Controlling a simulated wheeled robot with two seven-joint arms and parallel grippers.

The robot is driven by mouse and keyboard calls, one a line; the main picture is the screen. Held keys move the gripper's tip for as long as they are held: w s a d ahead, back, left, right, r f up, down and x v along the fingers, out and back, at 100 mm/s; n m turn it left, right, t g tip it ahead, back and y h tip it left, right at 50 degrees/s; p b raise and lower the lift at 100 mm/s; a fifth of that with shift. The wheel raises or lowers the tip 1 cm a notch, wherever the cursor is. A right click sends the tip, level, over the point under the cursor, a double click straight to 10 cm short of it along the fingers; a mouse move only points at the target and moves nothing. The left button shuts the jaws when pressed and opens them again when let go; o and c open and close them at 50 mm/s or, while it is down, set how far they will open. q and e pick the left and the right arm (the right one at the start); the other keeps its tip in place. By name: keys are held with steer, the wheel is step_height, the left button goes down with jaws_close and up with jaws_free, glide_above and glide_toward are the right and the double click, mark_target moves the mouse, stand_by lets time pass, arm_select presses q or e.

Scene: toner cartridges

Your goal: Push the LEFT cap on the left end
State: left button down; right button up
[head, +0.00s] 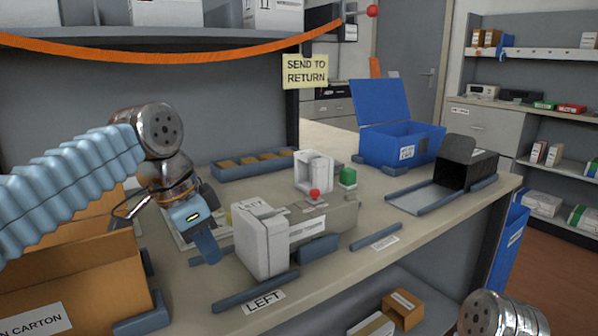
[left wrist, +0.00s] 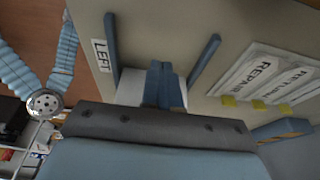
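The left cap (head: 262,240) is a white upright block with upside-down lettering on its top edge. It stands behind the LEFT label (head: 264,300), at the left end of a grey cartridge body (head: 340,216). My left gripper (head: 208,250) is just left of the cap, fingers pointing down, with a small gap visible in the head view. In the left wrist view its fingers (left wrist: 164,86) are together with nothing seen between them, and part of a white surface (left wrist: 130,84) shows behind them. Another white cap (head: 314,172) stands farther back. My right gripper is out of view.
Blue rails (head: 255,292) edge the LEFT spot. A red-knobbed piece (head: 315,195) and a green block (head: 348,177) sit behind the cartridge. An open brown carton (head: 75,270) is at left; a blue lidded bin (head: 402,142) and black box (head: 466,165) are at right.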

arm_select(q)
step_height(320, 180, up, 8)
steer(key=p, duration=0.3)
stand_by(0.6)
